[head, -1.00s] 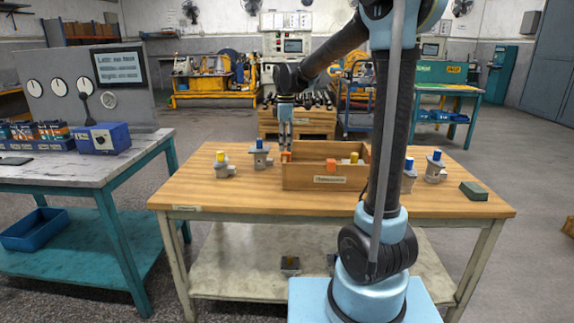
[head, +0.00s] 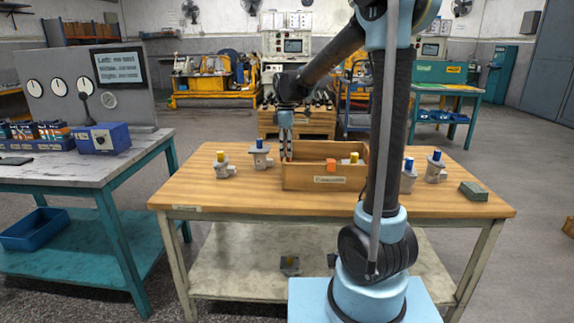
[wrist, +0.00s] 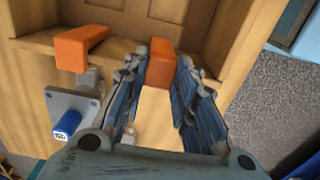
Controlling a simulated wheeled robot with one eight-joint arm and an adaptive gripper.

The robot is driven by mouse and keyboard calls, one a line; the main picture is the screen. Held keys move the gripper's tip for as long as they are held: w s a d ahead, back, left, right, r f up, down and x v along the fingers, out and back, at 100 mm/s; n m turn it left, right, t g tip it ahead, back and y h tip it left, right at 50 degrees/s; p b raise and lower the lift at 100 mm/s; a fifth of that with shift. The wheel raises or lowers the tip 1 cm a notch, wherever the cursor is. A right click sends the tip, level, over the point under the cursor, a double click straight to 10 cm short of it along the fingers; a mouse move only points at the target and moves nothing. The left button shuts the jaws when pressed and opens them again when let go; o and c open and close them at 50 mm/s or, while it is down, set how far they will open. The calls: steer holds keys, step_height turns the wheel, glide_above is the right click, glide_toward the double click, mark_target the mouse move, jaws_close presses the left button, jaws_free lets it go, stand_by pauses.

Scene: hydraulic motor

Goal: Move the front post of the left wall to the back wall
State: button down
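The wooden box (head: 350,182) stands on the table with its label toward me. A second orange post (wrist: 83,42) stands farther left along the same wall. My gripper (head: 286,155) is low over the left wall of the box. Its fingers stand apart, astride the first post, with a narrow gap on the right. Whether they touch it is unclear. In the head view, the fingers hide part of the left wall. Another orange block (head: 331,165) shows at the box's front.
A blue-capped motor part (head: 260,157) stands close behind and left of my gripper; a yellow-orange-capped one (head: 222,165) stands farther left. More blue-capped parts (head: 435,165) and a green block (head: 474,191) are at the right. The table front (head: 260,202) is clear.

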step_height(320, 180, up, 13)
steer(key=shift+f, duration=0.2)
stand_by(2.1)
